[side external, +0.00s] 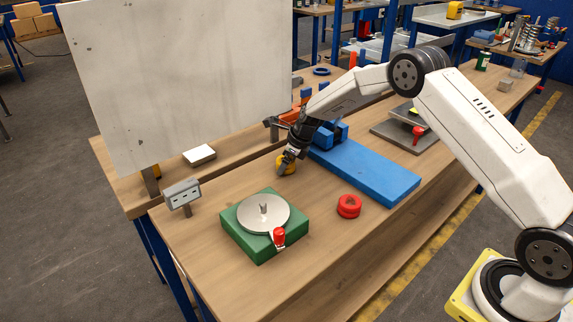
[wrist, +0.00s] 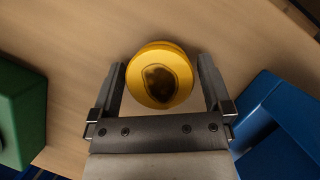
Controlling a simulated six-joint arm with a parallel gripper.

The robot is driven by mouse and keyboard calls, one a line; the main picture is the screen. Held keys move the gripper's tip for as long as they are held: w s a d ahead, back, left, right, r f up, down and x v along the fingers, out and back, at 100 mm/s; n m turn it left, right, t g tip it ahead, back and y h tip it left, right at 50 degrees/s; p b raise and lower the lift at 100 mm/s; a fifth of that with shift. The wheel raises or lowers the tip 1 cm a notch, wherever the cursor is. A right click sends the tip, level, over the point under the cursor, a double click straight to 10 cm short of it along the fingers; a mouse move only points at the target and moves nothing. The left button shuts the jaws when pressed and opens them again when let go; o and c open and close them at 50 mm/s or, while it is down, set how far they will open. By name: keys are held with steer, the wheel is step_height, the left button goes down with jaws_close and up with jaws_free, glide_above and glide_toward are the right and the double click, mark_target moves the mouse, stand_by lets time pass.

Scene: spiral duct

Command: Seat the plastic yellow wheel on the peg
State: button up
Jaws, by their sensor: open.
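The yellow wheel (side external: 286,164) is on the wooden table, between the green block and the blue board. In the wrist view the yellow wheel (wrist: 160,75) is round with a dark brownish centre. My gripper (side external: 285,165) is over the wheel; in the wrist view its two fingers (wrist: 162,80) stand open on either side of it, with a gap visible at each side. The peg (side external: 263,208) stands upright in the middle of a round grey metal plate (side external: 250,217) on the green block (side external: 247,240). The peg is bare.
A red wheel-like part (side external: 349,206) lies right of the green block. A red-handled clamp (side external: 279,237) sits at the block's front corner. The blue board (side external: 372,172) lies close to my gripper. A grey socket box (side external: 182,193) and a large upright panel (side external: 190,80) stand at left.

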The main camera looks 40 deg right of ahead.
stand_by(0.3)
steer(key=c, duration=1.2)
steer(key=shift+o, duration=0.2)
steer(key=shift+r, duration=0.1)
steer(key=shift+r, duration=0.7)
steer(key=s+r, duration=1.1)
steer(key=s, duration=0.3)
steer(key=shift+a+r, duration=0.25)
steer(key=shift+a, duration=0.15)
